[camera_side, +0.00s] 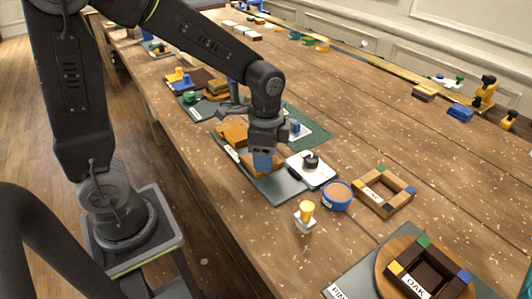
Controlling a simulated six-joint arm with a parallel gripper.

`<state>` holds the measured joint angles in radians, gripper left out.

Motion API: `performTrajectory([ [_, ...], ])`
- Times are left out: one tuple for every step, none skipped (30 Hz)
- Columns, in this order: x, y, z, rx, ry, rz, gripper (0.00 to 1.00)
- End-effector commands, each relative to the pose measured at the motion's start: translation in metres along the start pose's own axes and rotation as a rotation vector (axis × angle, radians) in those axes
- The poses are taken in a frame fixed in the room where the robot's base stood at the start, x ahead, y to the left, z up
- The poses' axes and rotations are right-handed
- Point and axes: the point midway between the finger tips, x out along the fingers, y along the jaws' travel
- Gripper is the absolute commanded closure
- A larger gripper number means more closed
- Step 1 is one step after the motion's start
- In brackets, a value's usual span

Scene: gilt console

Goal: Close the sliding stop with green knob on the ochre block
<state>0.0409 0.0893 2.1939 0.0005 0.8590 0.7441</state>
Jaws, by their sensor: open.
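My gripper (263,162) points down over the dark green mat, with a blue surface showing at its lower end. It is open; the fingers are small and partly hidden in this view. An ochre block (232,132) sits on the mat just left of and behind the gripper, and more ochre-brown material shows below it, partly covered by the gripper. I cannot make out a green knob or the sliding stop on this block. Whether the gripper touches anything is unclear. A small green piece (190,97) lies farther back left.
A white plate with a black knob (311,161) lies right of the gripper. A round blue-rimmed container (337,196), a yellow-topped piece (305,214) and a square wooden frame (384,191) stand nearer. A blue cube (295,127) is behind.

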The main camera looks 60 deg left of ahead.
Motion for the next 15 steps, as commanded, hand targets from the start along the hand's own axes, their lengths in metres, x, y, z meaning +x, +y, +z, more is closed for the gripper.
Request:
performTrajectory([
  [0.0013, 0.0001, 0.0001, 0.000, 0.000, 0.000, 0.48],
  [0.0015, 0.0000, 0.0000, 0.000, 0.000, 0.000, 0.48],
  [0.0016, 0.0000, 0.0000, 0.000, 0.000, 0.000, 0.48],
  [0.0016, -0.0001, -0.0001, 0.000, 0.000, 0.000, 0.48],
  [0.0015, -0.0001, -0.0001, 0.000, 0.000, 0.000, 0.48],
  [0.0014, -0.0001, -0.0001, 0.000, 0.000, 0.000, 0.48],
  [0.0014, -0.0001, -0.0001, 0.000, 0.000, 0.000, 0.48],
  [0.0014, -0.0001, -0.0001, 0.000, 0.000, 0.000, 0.48],
  [0.0013, -0.0001, -0.0001, 0.000, 0.000, 0.000, 0.52],
  [0.0013, -0.0001, -0.0001, 0.000, 0.000, 0.000, 0.54],
  [0.0012, -0.0001, -0.0001, 0.000, 0.000, 0.000, 0.57],
  [0.0012, -0.0001, -0.0001, 0.000, 0.000, 0.000, 0.61],
  [0.0011, -0.0001, -0.0001, 0.000, 0.001, -0.001, 0.64],
  [0.0011, -0.0001, -0.0001, 0.000, 0.001, -0.001, 0.67],
  [0.0011, -0.0001, -0.0001, 0.000, 0.001, -0.001, 0.71],
])
